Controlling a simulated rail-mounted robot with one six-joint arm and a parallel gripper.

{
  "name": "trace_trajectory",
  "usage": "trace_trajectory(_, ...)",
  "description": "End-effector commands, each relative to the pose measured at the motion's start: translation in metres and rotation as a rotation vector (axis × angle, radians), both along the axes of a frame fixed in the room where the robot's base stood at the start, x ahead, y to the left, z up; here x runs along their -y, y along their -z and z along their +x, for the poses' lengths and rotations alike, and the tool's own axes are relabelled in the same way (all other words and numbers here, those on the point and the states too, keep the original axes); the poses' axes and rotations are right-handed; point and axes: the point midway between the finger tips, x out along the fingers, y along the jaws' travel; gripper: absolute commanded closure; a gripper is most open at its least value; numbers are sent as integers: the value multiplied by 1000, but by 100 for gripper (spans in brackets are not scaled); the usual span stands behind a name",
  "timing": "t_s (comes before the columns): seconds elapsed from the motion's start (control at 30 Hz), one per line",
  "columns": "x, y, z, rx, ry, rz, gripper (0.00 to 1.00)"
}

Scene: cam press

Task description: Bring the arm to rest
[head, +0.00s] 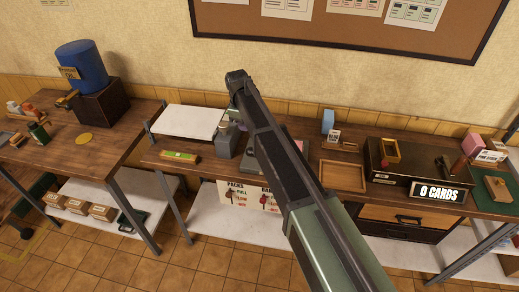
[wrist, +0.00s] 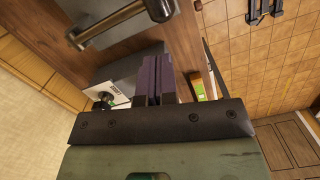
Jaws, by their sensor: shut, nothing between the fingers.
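My arm reaches across the head view from the bottom right to above the workbench (head: 205,165). In the head view the arm hides the gripper's fingertips. In the wrist view my gripper (wrist: 155,75) shows two dark purple fingers close together, shut, with nothing held. The fingers point toward a dark grey block-shaped device. I cannot tell whether the fingers touch anything.
A grey device (head: 227,138) stands on the bench beside a green-and-yellow box (head: 180,157). A wooden tray (head: 343,176) and a "0 CARDS" sign (head: 438,192) are to the right. Tiled floor is open in front.

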Motion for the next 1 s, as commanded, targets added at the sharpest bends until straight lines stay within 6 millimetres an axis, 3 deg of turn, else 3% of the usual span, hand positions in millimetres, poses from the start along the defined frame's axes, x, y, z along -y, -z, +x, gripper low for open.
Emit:
trace_trajectory(0.3,0,0,0,1,10,0,100)
trace_trajectory(0.4,1,0,-4,17,130,1,100)
trace_trajectory(0.47,15,1,-44,37,290,10,100)
trace_trajectory(0.7,161,40,-216,80,923,49,100)
trace_trajectory(0.8,203,53,-269,87,1067,57,100)
trace_trajectory(0.9,230,62,-295,88,1127,58,100)
trace_trajectory(1.0,244,64,-293,89,1160,57,100)
